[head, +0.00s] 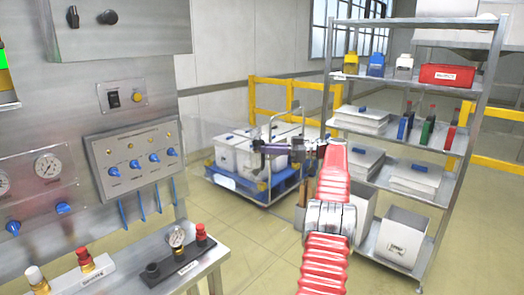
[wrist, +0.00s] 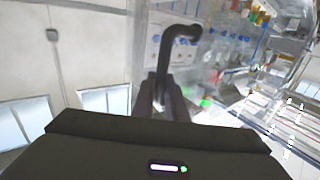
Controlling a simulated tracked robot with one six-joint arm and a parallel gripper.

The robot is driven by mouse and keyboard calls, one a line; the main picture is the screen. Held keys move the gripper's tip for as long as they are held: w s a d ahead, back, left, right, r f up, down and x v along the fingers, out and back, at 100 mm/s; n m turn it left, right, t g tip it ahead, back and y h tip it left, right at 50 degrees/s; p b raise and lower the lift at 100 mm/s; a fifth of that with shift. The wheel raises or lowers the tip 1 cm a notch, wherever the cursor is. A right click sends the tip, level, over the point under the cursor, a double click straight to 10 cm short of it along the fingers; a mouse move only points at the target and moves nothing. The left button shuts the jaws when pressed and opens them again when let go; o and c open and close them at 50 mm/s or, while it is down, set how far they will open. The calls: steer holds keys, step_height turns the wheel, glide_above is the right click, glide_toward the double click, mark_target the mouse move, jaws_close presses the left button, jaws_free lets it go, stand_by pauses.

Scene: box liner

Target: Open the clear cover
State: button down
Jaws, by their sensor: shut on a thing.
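My gripper (head: 264,148) is stretched out ahead of the control panel, left of the shelf rack, in the head view. In the wrist view, my gripper's fingers (wrist: 161,92) are shut on a dark bent handle (wrist: 183,32). The clear cover (wrist: 218,62) shows faintly behind the handle, with the panel's knobs and lights visible through it. In the head view the cover is hard to make out: a faint see-through sheet (head: 212,132) seems to stand between the panel and my gripper. Its hinge cannot be made out.
The control panel (head: 135,155) with blue knobs stands at left, above a bench (head: 216,252) with buttons and a gauge. A blue cart (head: 228,190) with white boxes stands behind my gripper. A loaded shelf rack (head: 450,88) stands at right. The floor between is clear.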

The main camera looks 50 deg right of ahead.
steer(key=c, duration=2)
jaws_free()
steer(key=shift+w+a+r, duration=0.15)
steer(key=shift+w+r, duration=0.05)
steer(key=shift+o, duration=1.2)
steer(key=shift+f, duration=0.1)
steer(key=shift+s, duration=0.1)
steer(key=v, duration=0.7)
steer(key=shift+s+d, duration=0.2)
steer(key=shift+d, duration=0.05)
steer(key=shift+s+f, duration=0.1)
steer(key=shift+f, duration=0.05)
